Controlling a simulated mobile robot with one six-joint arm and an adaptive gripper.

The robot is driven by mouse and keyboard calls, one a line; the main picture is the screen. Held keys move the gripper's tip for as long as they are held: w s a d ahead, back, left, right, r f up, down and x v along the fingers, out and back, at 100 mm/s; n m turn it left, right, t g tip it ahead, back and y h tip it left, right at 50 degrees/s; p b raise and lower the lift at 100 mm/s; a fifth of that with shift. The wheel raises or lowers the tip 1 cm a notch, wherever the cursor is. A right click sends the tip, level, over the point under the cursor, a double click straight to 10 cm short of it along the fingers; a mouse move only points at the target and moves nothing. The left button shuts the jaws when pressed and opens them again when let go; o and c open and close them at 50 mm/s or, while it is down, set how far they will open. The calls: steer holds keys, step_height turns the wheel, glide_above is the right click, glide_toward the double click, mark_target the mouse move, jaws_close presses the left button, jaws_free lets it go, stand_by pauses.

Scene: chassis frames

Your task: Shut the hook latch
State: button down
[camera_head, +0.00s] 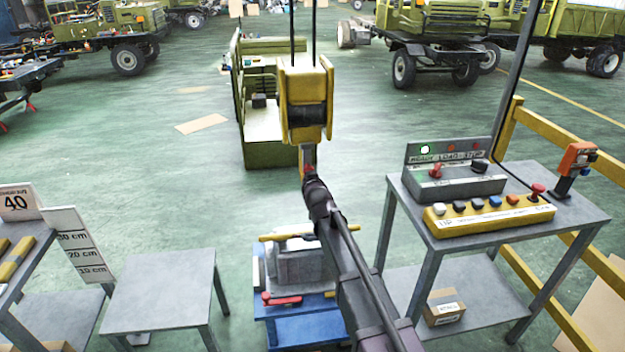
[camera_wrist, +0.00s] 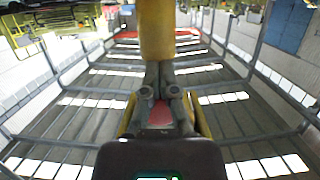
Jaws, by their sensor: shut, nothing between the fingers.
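The yellow hoist block (camera_head: 304,92) with a dark middle band hangs from two cables in the head view. A short grey hook part (camera_head: 308,154) shows below it; the rest of the hook is hidden by my arm and gripper. My gripper (camera_head: 311,178) is right below the block, at the hook, shut with nothing held. In the wrist view the yellow block (camera_wrist: 157,30) is straight ahead of my gripper (camera_wrist: 159,82). A small red piece (camera_wrist: 160,114) shows near the fingers, possibly the latch. I cannot tell whether the latch is open or whether my fingers touch it.
A grey load with a yellow bar (camera_head: 293,237) stands on a blue base below. A control table (camera_head: 447,250) with a yellow button box (camera_head: 488,215) is to the right. An empty grey table (camera_head: 160,283) is at left.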

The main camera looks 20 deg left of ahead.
stand_by(0.5)
steer(key=s+d+f+m+g+h, duration=0.1)
steer(key=d+f+g+h, duration=0.15)
steer(key=d, duration=0.85)
steer(key=s+d+f+m+g+h, duration=0.1)
steer(key=d+f+m+h, duration=0.15)
steer(key=d, duration=0.85)
steer(key=s+d+f+m+g+h, duration=0.15)
steer(key=d+f, duration=0.25)
steer(key=d, duration=0.7)
steer(key=s+d+f+m+g+h+p, duration=0.1)
steer(key=s+d+g, duration=0.6)
steer(key=s+d, duration=1.2)
step_height(320, 180, down, 2)
steer(key=d+h, duration=0.1)
steer(key=d, duration=0.1)
steer(key=shift+s+d+f+m, duration=0.15)
steer(key=shift+s+d+m, duration=0.1)
steer(key=shift+d+m, duration=0.1)
